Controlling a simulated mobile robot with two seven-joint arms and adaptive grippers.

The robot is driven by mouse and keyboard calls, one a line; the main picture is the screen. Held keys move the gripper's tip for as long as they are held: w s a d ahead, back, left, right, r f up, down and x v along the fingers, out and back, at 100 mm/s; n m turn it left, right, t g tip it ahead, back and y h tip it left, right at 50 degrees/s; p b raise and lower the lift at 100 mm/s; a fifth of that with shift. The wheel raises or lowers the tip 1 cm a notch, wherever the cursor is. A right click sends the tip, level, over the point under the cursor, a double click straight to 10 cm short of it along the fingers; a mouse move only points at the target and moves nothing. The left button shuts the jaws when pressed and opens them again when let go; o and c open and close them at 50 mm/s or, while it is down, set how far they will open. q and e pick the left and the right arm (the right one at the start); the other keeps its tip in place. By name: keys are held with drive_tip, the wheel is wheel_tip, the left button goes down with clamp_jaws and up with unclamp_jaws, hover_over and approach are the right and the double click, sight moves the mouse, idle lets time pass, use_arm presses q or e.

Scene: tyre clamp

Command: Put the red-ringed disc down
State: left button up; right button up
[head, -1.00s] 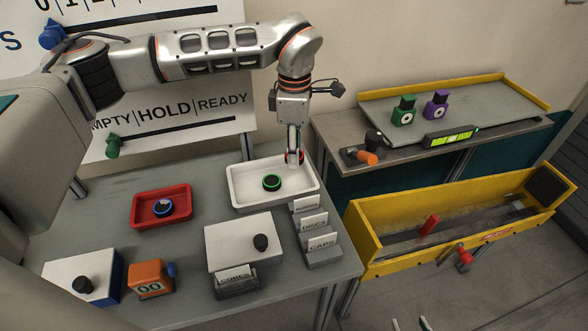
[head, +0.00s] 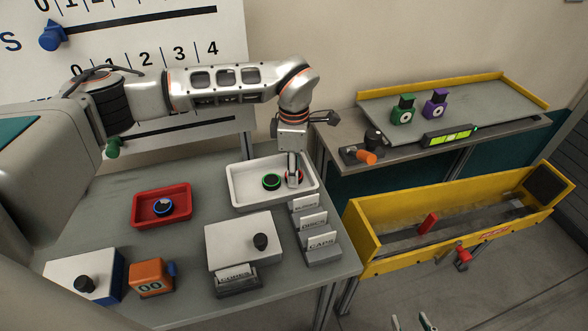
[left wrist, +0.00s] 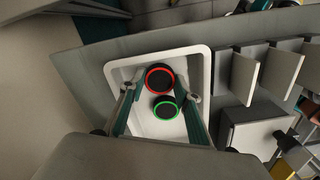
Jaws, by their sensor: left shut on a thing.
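The red-ringed disc (head: 300,175) is in the right part of the white tray (head: 235,187), low over or on its floor; I cannot tell whether it touches. My left gripper (head: 294,181) reaches down into the tray and is shut on it. In the left wrist view the red-ringed disc (left wrist: 160,77) lies between the two fingertips. A green-ringed disc (head: 271,182) lies in the tray just left of it; the wrist view shows the green-ringed disc (left wrist: 165,107) close beside it. My right gripper (head: 412,322) shows only two separated fingertips at the bottom edge.
A red tray (head: 140,217) with a blue-ringed disc (head: 163,208) stands to the left. A white block (head: 225,240) with a black knob and label holders (head: 315,225) stand in front. A yellow trough (head: 365,240) lies right, beyond the table edge.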

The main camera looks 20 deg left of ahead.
use_arm(q)
drive_tip(key=o, duration=1)
wheel_tip(320, 180, up, 12)
drive_tip(key=shift+r+b, duration=0.15)
drive_tip(key=shift+b, duration=0.35)
